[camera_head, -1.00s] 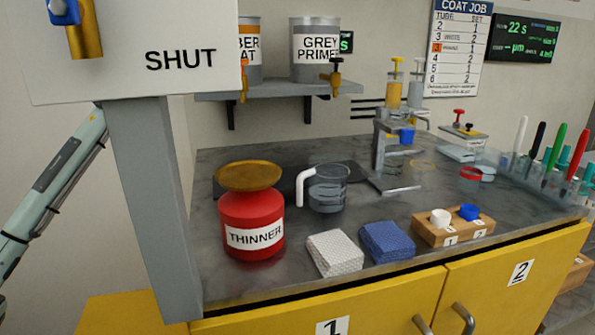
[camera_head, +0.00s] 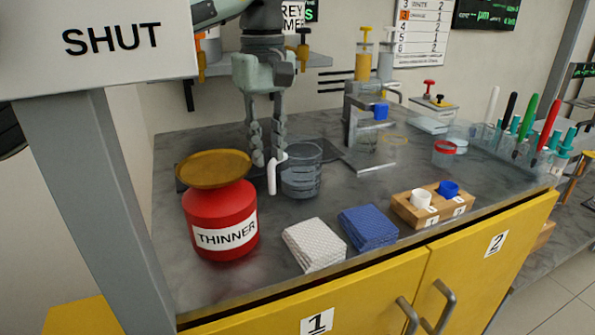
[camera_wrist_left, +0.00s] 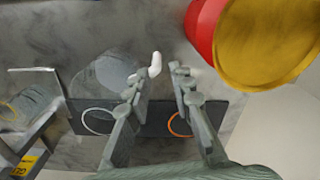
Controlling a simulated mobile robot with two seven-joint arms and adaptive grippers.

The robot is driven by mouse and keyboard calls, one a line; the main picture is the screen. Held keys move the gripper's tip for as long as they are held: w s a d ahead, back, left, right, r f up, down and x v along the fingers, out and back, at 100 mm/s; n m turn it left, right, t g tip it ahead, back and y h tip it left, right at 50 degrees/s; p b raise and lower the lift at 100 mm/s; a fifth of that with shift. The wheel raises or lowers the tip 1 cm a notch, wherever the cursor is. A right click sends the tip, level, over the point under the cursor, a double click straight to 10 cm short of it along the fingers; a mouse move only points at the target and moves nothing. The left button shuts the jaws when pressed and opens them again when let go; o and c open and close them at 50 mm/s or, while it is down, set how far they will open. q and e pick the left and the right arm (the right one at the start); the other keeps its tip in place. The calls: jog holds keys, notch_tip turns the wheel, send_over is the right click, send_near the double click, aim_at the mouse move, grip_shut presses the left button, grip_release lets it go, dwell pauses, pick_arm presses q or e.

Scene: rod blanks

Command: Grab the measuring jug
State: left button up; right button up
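The measuring jug (camera_head: 303,172) is a clear grey cup with a white handle (camera_head: 272,176) on its left side, standing on the grey bench. My left gripper (camera_head: 268,160) points down just above and behind the handle, with its fingers apart and nothing held. In the left wrist view the jug (camera_wrist_left: 113,75) lies beyond the left finger. Its handle (camera_wrist_left: 154,65) shows in the gap between the fingertips of the left gripper (camera_wrist_left: 160,78), nearer the left one. I cannot tell whether they touch. My right gripper is not in view.
A red THINNER can (camera_head: 222,222) with a brown lid stands close left of the gripper. White (camera_head: 314,244) and blue (camera_head: 368,227) cloths lie in front of the jug. A metal stand (camera_head: 362,135) is behind right. A SHUT panel and post (camera_head: 95,190) are at left.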

aim_at(272, 173)
pick_arm(q)
jog(key=f, duration=0.5)
jog(key=shift+d+f, duration=0.15)
jog(key=shift+d, duration=0.05)
jog(key=shift+c, duration=0.4)
grip_shut()
